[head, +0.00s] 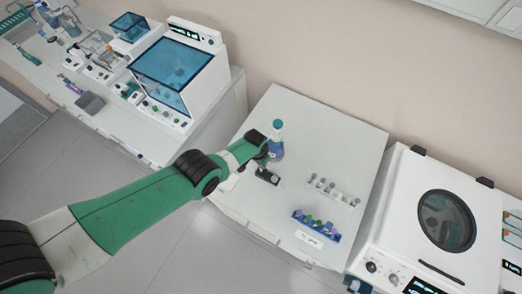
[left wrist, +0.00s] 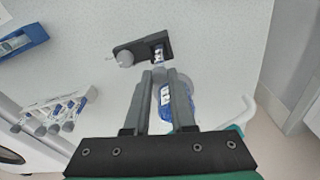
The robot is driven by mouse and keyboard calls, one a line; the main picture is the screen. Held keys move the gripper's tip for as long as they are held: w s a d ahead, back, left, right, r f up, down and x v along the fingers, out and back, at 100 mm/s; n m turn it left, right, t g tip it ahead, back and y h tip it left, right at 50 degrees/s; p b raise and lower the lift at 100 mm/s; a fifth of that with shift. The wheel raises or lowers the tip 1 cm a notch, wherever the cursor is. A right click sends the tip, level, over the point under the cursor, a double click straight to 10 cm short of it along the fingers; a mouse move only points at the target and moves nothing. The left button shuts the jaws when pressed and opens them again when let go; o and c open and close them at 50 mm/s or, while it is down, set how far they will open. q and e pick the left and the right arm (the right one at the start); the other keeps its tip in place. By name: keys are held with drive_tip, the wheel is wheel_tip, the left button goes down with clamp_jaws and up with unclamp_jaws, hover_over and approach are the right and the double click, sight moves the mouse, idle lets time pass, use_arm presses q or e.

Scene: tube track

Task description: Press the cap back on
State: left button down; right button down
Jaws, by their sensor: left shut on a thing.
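My left gripper (left wrist: 160,76) is shut on a small grey piece, which looks like the cap; the fingers hide most of it. In the head view the left gripper (head: 264,156) is over the white bench, close to a dark holder (head: 266,177). The dark holder (left wrist: 130,50) lies just beyond the fingertips in the left wrist view, with a pale round-topped piece (left wrist: 125,58) at one side. I cannot tell whether the held piece touches anything. My right gripper is not in view.
A blue-capped bottle (head: 276,143) stands close behind the gripper. A row of tubes (head: 333,191) and a blue rack (head: 318,228) with several coloured caps stand to the right. A white centrifuge (head: 400,190) is farther right.

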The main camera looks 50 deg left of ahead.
use_arm(q)
drive_tip(key=shift+f, duration=0.25)
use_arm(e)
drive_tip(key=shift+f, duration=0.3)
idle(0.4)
use_arm(q)
drive_tip(key=c, duration=0.7)
unclamp_jaws()
